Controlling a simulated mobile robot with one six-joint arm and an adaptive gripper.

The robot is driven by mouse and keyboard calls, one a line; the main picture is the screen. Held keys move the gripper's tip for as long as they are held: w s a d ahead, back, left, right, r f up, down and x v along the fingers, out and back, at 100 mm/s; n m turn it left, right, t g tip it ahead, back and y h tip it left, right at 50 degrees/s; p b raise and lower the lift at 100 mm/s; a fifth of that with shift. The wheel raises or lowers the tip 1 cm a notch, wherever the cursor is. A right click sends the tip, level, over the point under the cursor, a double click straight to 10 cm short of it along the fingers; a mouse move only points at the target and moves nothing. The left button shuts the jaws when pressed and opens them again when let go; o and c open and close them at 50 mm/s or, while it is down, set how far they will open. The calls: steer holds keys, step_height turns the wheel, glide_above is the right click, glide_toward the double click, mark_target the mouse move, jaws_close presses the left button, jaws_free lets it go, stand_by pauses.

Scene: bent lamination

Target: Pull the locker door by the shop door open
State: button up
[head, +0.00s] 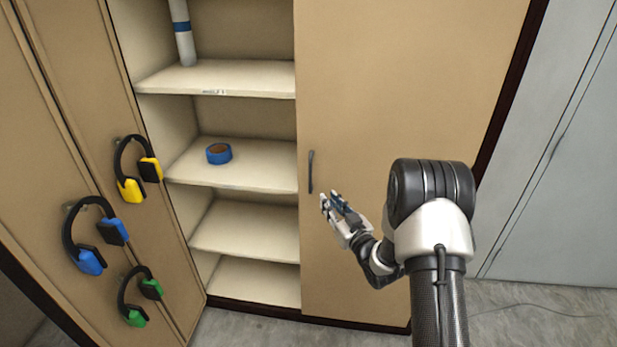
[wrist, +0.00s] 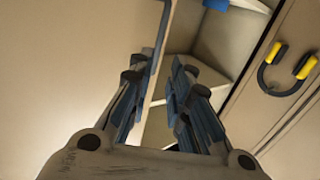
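The tan right-hand locker door (head: 400,90) is shut, beside a grey door or panel (head: 560,160) on the right. Its dark vertical bar handle (head: 310,172) is near the door's left edge. My gripper (head: 333,200) is in front of this door, just right of and slightly below the handle. In the wrist view my gripper (wrist: 160,90) has its fingers spread, with the door's edge and the open shelves behind them. A dark strip beside the left finger may be the handle; I cannot tell whether they touch.
The left locker door (head: 75,150) stands open, with yellow, blue and green ear muffs hung on it. The open shelves (head: 250,150) hold a blue tape roll (head: 219,153) and a white-blue cylinder (head: 183,35). A thin cable (head: 540,309) lies on the floor at right.

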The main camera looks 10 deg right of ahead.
mark_target(311, 178)
steer(key=b+x, duration=0.2)
steer(key=x, duration=1.2)
steer(key=shift+w+f, duration=0.1)
steer(key=shift+w, duration=0.1)
steer(key=shift+c, duration=0.4)
jaws_close()
